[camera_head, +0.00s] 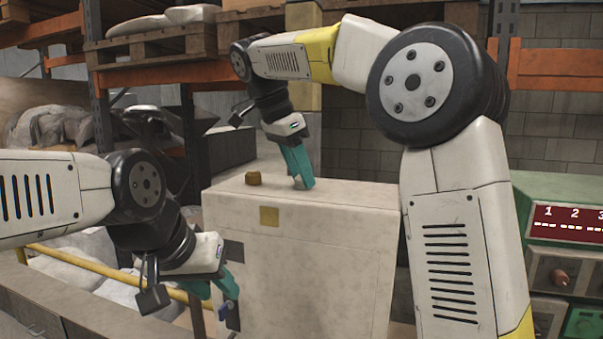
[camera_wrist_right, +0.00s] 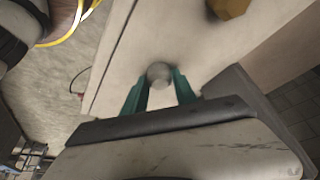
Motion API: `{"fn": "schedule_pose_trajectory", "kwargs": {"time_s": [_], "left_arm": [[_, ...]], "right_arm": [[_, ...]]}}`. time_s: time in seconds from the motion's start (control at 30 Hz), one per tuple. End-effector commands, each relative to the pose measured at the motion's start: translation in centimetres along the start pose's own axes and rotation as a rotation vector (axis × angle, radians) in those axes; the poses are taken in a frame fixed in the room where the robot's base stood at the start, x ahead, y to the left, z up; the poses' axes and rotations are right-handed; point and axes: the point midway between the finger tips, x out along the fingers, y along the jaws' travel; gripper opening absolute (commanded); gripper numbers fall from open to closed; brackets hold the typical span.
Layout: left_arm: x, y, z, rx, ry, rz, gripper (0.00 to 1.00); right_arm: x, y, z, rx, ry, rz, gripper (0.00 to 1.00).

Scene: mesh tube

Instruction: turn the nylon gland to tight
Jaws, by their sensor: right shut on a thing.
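The nylon gland (camera_wrist_right: 159,72) is a small pale grey round piece on top of the beige cabinet (camera_head: 325,265), seen in the right wrist view. My right gripper (camera_head: 303,182) reaches down to the cabinet top, its teal fingers shut on the gland from both sides. In the head view the fingers mostly hide the gland. How tight it sits cannot be told. My left gripper (camera_head: 214,288) is beside the cabinet's left front edge, its teal fingers apart, close to a dark fitting (camera_head: 232,316) on the cabinet; I see nothing held between them.
A brass-coloured fitting (camera_head: 254,178) stands on the cabinet top, left of my right gripper; a brass-coloured square plate (camera_head: 269,217) is on the front. A green unit with a red display (camera_head: 566,223) stands at the right. A yellow rail (camera_head: 95,263) runs at the left. Shelving stands behind.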

Motion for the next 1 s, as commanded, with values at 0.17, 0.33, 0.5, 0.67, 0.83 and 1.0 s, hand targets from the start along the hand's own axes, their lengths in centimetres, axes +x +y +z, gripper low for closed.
{"fn": "schedule_pose_trajectory", "kwargs": {"time_s": [0.17, 0.33, 0.5, 0.67, 0.83, 1.0], "left_arm": [[0.00, 0.00, 0.00, 0.000, 0.000, 0.000, 0.36], [0.00, 0.00, 0.00, 0.000, 0.000, 0.000, 0.36], [0.00, 0.00, 0.00, 0.000, 0.000, 0.000, 0.36], [0.00, 0.00, 0.00, 0.000, 0.000, 0.000, 0.36], [0.00, 0.00, 0.00, 0.000, 0.000, 0.000, 0.36], [0.00, 0.00, 0.00, 0.000, 0.000, 0.000, 0.36]], "right_arm": [[0.00, -0.07, 0.06, 0.029, -0.002, 0.011, 0.00], [0.00, -0.05, 0.04, 0.038, -0.002, 0.014, 0.00], [0.01, -0.05, 0.04, 0.037, -0.002, 0.015, 0.00], [0.01, -0.05, 0.04, 0.037, -0.002, 0.014, 0.45], [0.02, -0.04, 0.03, 0.036, -0.001, 0.015, 0.55], [-0.01, -0.04, 0.02, 0.036, -0.001, 0.015, 0.55]]}}
